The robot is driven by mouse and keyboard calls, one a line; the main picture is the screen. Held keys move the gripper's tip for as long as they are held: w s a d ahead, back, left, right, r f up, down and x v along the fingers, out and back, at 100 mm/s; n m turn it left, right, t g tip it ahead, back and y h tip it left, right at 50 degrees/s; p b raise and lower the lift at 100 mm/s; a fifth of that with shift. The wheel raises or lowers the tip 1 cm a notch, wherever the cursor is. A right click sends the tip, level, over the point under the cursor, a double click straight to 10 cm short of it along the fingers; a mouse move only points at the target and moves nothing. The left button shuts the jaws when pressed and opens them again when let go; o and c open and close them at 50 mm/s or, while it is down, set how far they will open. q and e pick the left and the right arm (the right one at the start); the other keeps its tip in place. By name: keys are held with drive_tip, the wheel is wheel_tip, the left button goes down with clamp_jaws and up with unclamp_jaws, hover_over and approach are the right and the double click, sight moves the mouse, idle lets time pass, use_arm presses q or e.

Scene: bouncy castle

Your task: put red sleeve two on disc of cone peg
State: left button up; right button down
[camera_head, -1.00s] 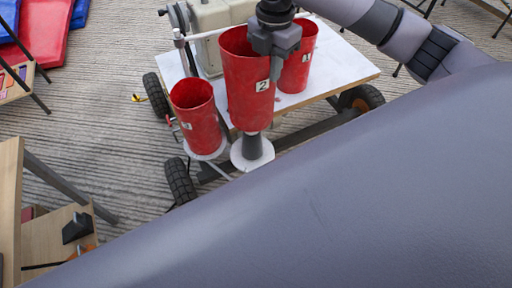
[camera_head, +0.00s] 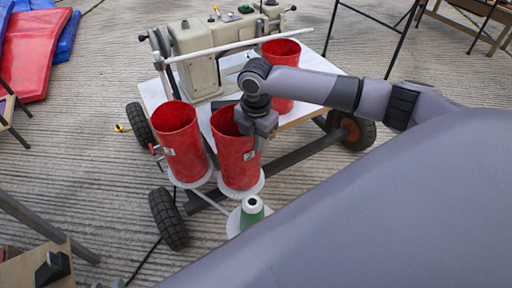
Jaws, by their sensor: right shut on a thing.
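Red sleeve two (camera_head: 228,153), an open-topped red cylinder with a numbered label, stands nearly upright over its white disc (camera_head: 241,192). Its lower edge appears to meet the disc, and the grey cone peg is hidden inside it. My right gripper (camera_head: 258,132) is shut on the sleeve's right rim, from above. My left gripper is not in view. Another red sleeve (camera_head: 184,145) stands close on the left, on its own white disc (camera_head: 176,182). A third red sleeve (camera_head: 282,88) stands on the white tabletop at the back.
A green cone (camera_head: 252,211) with a white top stands on another disc in front. The wheeled cart carries a beige machine (camera_head: 212,52) and a white bar (camera_head: 240,44). Black tyres (camera_head: 168,219) flank the discs. Dark stand legs (camera_head: 336,25) rise behind.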

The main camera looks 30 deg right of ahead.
use_arm(q)
drive_tip(key=shift+w+d+r, duration=0.3)
drive_tip(key=shift+d+r, duration=0.05)
drive_tip(key=shift+r, duration=0.25)
use_arm(e)
drive_tip(key=shift+f, duration=0.95)
drive_tip(key=c, duration=1.2)
unclamp_jaws()
drive_tip(key=shift+f, duration=0.1)
drive_tip(key=shift+c, duration=0.2)
use_arm(q)
drive_tip(key=shift+s+f, duration=0.1)
drive_tip(key=shift+f, duration=0.2)
drive_tip(key=shift+f, duration=0.15)
